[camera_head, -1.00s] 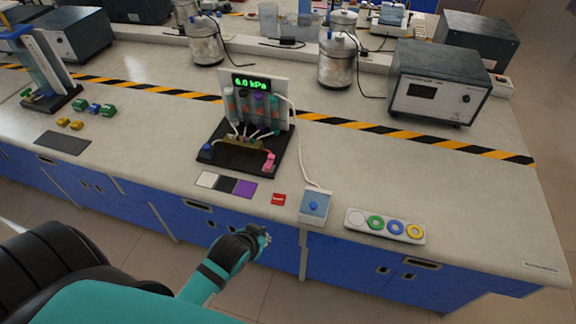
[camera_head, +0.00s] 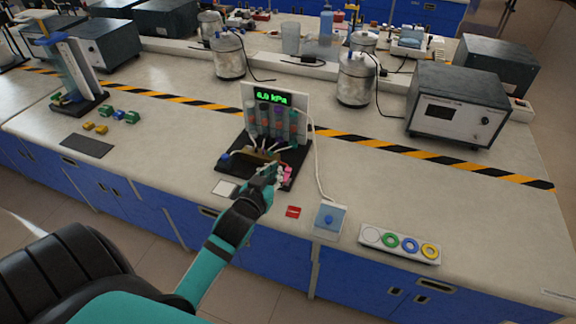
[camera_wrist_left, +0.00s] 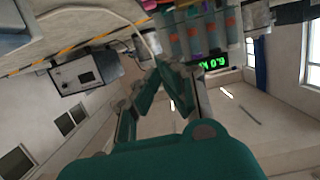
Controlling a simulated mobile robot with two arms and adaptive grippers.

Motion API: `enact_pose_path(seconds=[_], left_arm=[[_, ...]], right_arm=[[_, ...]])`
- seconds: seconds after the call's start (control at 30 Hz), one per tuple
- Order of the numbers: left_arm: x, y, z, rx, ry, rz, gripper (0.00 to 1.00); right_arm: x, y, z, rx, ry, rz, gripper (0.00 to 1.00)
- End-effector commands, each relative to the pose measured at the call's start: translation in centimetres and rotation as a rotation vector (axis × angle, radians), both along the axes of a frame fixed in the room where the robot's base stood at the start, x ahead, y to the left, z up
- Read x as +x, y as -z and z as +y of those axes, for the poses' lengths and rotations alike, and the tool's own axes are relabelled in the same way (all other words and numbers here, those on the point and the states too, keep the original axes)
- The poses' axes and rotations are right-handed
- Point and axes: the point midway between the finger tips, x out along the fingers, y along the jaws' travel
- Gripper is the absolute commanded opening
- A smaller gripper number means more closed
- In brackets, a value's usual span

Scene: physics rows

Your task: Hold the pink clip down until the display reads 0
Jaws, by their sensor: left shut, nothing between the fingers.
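The display (camera_head: 271,97) on the white board reads 6.0 kPa in green; it also shows turned over in the left wrist view (camera_wrist_left: 212,62). The pink clip (camera_head: 287,174) is at the right front of the black base (camera_head: 232,166) below the board. My left gripper (camera_head: 270,172) is shut and empty, just left of the clip, over the front of the base. I cannot tell whether it touches the clip. Its fingers also show in the left wrist view (camera_wrist_left: 170,75), where I cannot make out the clip. My right gripper is not in view.
Coloured tubes (camera_head: 273,122) stand against the board, with thin hoses below them. A red label (camera_head: 293,211), a box with a blue button (camera_head: 329,221) and a tray of rings (camera_head: 400,243) lie to the right. A white tile (camera_head: 225,188) is partly behind my arm.

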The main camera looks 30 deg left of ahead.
Motion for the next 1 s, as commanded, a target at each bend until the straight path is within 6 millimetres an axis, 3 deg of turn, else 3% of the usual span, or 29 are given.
enact_pose_path(seconds=[0.27,0.7,0.8,1.0], left_arm=[[1.1,0.2,0.2,0.0,0.001,0.001,0.0],[9.5,2.3,2.3,0.001,0.0,0.003,0.0],[9.5,4.2,2.2,-0.002,0.0,0.008,0.0],[9.5,6.1,2.3,-0.001,0.0,0.004,0.0]], right_arm=[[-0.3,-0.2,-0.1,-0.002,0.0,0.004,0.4],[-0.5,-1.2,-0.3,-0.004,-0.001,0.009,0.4],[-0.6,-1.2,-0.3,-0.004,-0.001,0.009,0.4],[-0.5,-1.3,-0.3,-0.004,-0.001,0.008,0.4]])
